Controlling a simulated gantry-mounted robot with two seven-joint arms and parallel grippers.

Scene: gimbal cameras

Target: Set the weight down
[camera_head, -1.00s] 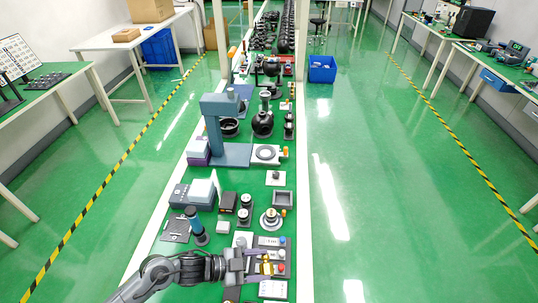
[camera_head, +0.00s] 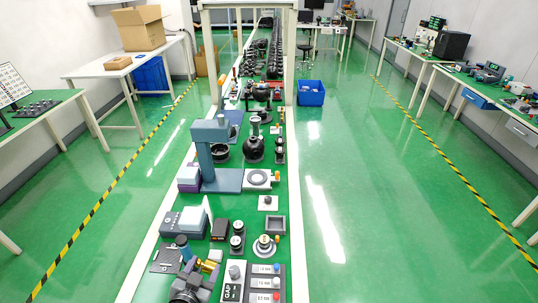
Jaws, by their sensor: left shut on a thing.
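My left gripper (camera_head: 204,268) is at the lower left of the bench, seen from above and behind. It is shut on a gold-coloured weight (camera_head: 209,266), partly hidden by the fingers. The gripper is left of a panel (camera_head: 265,292) with labelled rows and coloured knobs. A grey box marked GAP (camera_head: 232,290) stands between them. I cannot tell how high the weight is above the bench. My right gripper is not in view.
A dark blue-topped cylinder (camera_head: 183,243) and a dark plate (camera_head: 164,260) lie close by on the left. A round dial-like device (camera_head: 264,247) and a grey square tray (camera_head: 275,226) stand right. A tall blue-grey stand (camera_head: 205,160) rises farther back.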

